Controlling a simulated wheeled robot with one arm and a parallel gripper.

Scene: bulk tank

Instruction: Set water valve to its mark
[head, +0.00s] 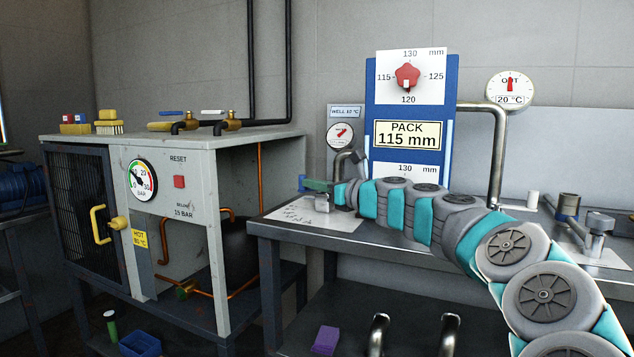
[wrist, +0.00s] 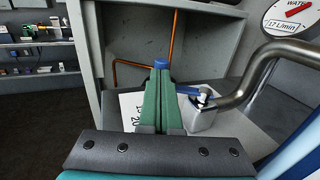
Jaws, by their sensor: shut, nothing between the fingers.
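The water valve shows in the wrist view as a pale block with a blue lever (wrist: 188,91), joined to a bent metal pipe. In the head view, its grey body (head: 322,204) is partly hidden by my gripper. A white scale plate (head: 292,214) lies under it on the bench; in the wrist view the plate (wrist: 129,104) shows part of its numbers, but no mark can be made out. My gripper (head: 304,184) is shut and empty above the plate. In the wrist view its green fingers (wrist: 161,66) are just left of the lever; whether they touch it is unclear.
The water gauge (wrist: 292,14) reads about 17 L/min on its label. The blue PACK panel (head: 409,165) stands behind my arm. A grey boiler cabinet (head: 180,205) is left of the bench. Another valve (head: 595,228) is at the bench's right.

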